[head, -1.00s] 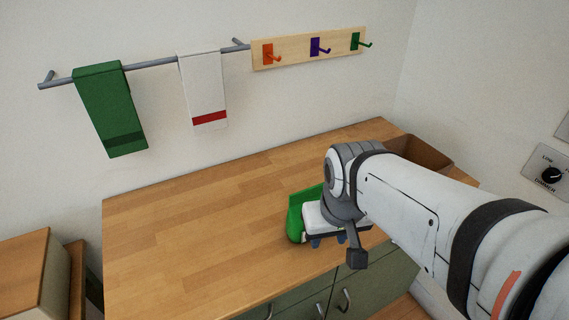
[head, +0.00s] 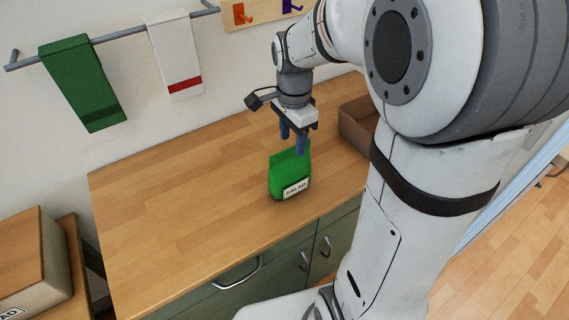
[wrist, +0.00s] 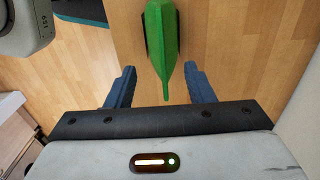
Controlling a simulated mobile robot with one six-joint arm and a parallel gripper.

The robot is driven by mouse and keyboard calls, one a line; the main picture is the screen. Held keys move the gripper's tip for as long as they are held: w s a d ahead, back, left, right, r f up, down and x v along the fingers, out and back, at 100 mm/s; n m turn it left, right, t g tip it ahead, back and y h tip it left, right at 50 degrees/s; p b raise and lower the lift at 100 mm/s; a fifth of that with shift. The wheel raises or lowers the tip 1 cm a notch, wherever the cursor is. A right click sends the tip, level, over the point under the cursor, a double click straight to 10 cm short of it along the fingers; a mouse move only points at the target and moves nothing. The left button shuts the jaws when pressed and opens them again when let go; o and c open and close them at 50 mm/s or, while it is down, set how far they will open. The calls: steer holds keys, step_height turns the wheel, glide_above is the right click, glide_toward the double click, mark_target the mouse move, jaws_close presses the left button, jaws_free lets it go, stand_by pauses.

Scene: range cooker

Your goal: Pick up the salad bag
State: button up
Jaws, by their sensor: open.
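The salad bag (head: 289,174) is a green bag with a white label reading SALAD. It stands on the wooden worktop (head: 190,190) near its front edge. My gripper (head: 293,145) points down above and just behind the bag in the head view, its blue fingers apart. In the wrist view, the salad bag (wrist: 163,45) shows from above as a green ridge, roughly centred beyond the open gap of my gripper (wrist: 160,82). Nothing is held between the fingers. I cannot tell the exact height of the fingertips over the bag.
A brown open box (head: 358,125) stands on the worktop right of the bag. Green cupboards with metal handles (head: 238,273) are below the front edge. A green towel (head: 82,85) and a white towel (head: 174,55) hang on the wall rail. The worktop's left side is clear.

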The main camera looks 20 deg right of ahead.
mark_target(290, 158)
steer(key=f, duration=0.3)
steer(key=f+p, duration=0.1)
steer(key=f, duration=0.2)
steer(key=shift+w+a+f, duration=0.1)
steer(key=shift+a+f, duration=0.1)
steer(key=shift+f, duration=0.05)
jaws_close()
stand_by(0.3)
